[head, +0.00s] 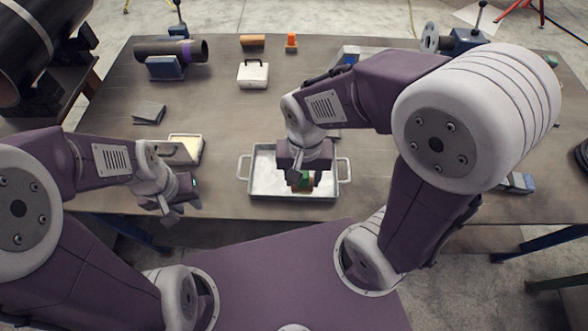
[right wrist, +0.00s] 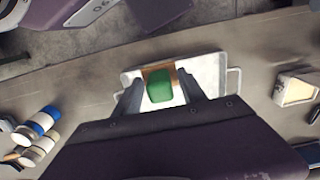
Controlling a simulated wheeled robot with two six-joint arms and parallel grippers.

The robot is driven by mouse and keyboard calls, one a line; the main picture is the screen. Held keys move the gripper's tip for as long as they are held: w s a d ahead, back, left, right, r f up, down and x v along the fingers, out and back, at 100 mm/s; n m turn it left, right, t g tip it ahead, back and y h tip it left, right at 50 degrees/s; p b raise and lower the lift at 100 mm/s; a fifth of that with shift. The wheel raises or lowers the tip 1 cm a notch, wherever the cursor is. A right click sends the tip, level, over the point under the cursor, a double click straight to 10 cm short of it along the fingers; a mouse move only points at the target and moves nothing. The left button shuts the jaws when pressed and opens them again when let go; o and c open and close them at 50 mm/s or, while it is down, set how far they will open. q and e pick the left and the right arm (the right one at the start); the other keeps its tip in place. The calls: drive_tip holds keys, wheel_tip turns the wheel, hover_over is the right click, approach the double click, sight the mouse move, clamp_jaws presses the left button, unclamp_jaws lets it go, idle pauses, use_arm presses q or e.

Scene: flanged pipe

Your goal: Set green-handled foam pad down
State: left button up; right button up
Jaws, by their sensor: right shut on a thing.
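The foam pad (right wrist: 159,71) has a green handle (right wrist: 160,88) and an orange-brown body. It is inside the outline of a shallow white tray (head: 262,159) with a handle at each end. My right gripper (head: 303,182) is shut on the green-handled foam pad, pointing down over the tray; its fingers flank the green handle in the right wrist view. I cannot tell whether the pad touches the tray floor. My left gripper (head: 180,207) looks open and empty, near the table's front edge left of the tray.
A box with pale contents (head: 186,147) stands left of the tray. A white case (head: 253,74), an orange object (head: 291,41) and a dark pipe on a blue stand (head: 166,68) are farther back. Bottles (right wrist: 42,125) show in the right wrist view. The table between is mostly clear.

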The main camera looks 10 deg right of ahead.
drive_tip(key=w+f, duration=0.9)
drive_tip(key=w, duration=0.1)
drive_tip(key=shift+d+f, duration=0.15)
drive_tip(key=shift+d, duration=0.1)
drive_tip(key=shift+w+f, duration=0.1)
drive_tip(key=shift+f, duration=0.3)
drive_tip(key=shift+f, duration=0.15)
drive_tip(key=o, duration=1.2)
